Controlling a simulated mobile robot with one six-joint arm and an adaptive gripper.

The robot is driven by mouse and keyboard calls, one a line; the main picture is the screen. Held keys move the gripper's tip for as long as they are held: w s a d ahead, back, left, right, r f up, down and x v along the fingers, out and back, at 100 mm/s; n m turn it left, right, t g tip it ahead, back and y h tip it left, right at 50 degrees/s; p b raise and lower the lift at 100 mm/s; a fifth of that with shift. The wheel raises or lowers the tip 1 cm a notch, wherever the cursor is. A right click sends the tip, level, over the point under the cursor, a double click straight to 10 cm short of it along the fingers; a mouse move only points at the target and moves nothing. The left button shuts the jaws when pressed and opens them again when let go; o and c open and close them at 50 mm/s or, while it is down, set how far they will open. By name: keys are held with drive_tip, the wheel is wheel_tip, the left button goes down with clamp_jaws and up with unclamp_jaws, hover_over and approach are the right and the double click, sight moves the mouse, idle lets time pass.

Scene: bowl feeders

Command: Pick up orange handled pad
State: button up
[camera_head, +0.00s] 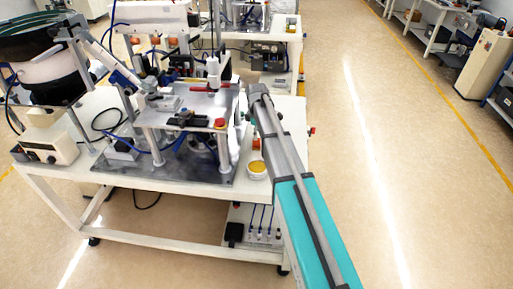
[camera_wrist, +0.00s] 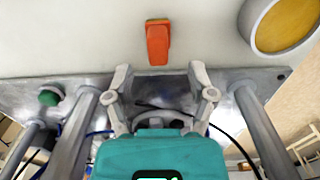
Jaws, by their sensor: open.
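The orange handled pad (camera_wrist: 157,44) lies on the white tabletop in the wrist view, at the top centre. Its orange handle points down the picture, and a thin greenish edge shows at its top. It also appears as a small orange patch on the table in the head view (camera_head: 256,144), beside my arm. My gripper (camera_wrist: 160,76) is open and empty. Its two fingertips are spread apart below the pad in the wrist view, roughly in line with it and apart from it. In the head view my arm hides the fingers.
A round container with a yellow top (camera_wrist: 287,24) stands right of the pad; it also shows in the head view (camera_head: 257,169). A metal fixture with posts (camera_head: 185,103) fills the table to the left. A bowl feeder (camera_head: 40,60) stands at far left. Open floor lies right.

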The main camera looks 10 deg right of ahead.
sight(256, 144)
drive_tip(key=shift+f, duration=0.2)
idle(0.3)
drive_tip(key=shift+w+f+b, duration=0.1)
drive_tip(key=shift+f+b, duration=2.4)
drive_tip(key=shift+b, duration=0.15)
clamp_jaws()
